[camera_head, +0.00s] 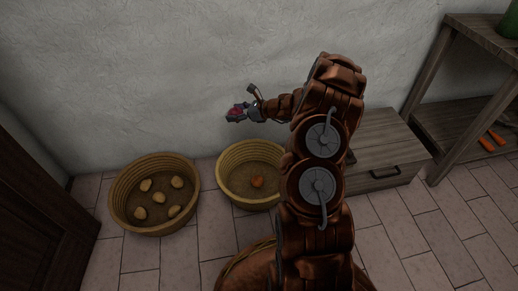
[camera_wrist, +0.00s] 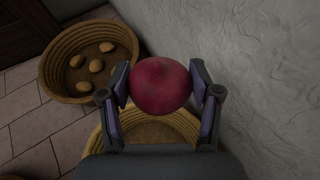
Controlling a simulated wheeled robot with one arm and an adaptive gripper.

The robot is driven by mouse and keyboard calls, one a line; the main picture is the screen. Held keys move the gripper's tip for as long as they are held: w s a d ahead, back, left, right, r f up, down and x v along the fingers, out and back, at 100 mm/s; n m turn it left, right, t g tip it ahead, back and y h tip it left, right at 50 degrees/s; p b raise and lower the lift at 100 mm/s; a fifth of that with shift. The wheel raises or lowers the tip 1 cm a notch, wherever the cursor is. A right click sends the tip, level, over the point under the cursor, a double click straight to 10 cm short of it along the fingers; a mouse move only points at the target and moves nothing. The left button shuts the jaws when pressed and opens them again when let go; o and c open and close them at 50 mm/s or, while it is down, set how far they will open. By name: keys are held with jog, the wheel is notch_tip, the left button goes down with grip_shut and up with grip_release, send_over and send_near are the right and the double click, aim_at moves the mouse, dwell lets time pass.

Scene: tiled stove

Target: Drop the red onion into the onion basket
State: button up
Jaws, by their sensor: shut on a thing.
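The red onion (camera_wrist: 160,86) is held between the two fingers of my gripper (camera_wrist: 161,88) in the wrist view. In the head view my gripper (camera_head: 241,112) and the red onion (camera_head: 235,114) are high near the wall, above the back of a round woven basket (camera_head: 224,186). That basket holds one orange-brown onion (camera_head: 257,182). In the wrist view the same basket (camera_wrist: 101,145) lies below the red onion, partly hidden by the onion and my gripper. The onion is clear of the basket.
A second woven basket (camera_head: 117,203) with several tan potatoes (camera_head: 146,185) stands to the left. A wooden chest (camera_head: 390,157) and a shelf (camera_head: 447,110) with carrots (camera_head: 491,140) are on the right. A plaster wall (camera_head: 150,70) rises behind.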

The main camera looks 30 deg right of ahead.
jog(key=s+d+f+b, duration=0.1)
jog(key=s+f, duration=0.2)
jog(key=f, duration=0.3)
jog(key=s+d+f+n+y+b, duration=0.1)
jog(key=s+f, duration=0.2)
jog(key=f, duration=0.3)
jog(key=s+d+f+g+b, duration=0.1)
jog(key=s+f+b, duration=0.1)
jog(key=s+f, duration=0.2)
notch_tip(320, 180, down, 3)
jog(key=shift+d+n+y, duration=0.25)
jog(key=shift+n+y, duration=0.05)
jog(key=o, duration=1.3)
jog(key=shift+c, duration=0.2)
jog(key=shift+s+d, duration=0.1)
jog(key=shift+s, duration=0.05)
jog(key=v, duration=1.1)
jog(key=shift+s+d+r, duration=0.2)
jog(key=shift+d+r, duration=0.05)
jog(key=shift+d, duration=0.05)
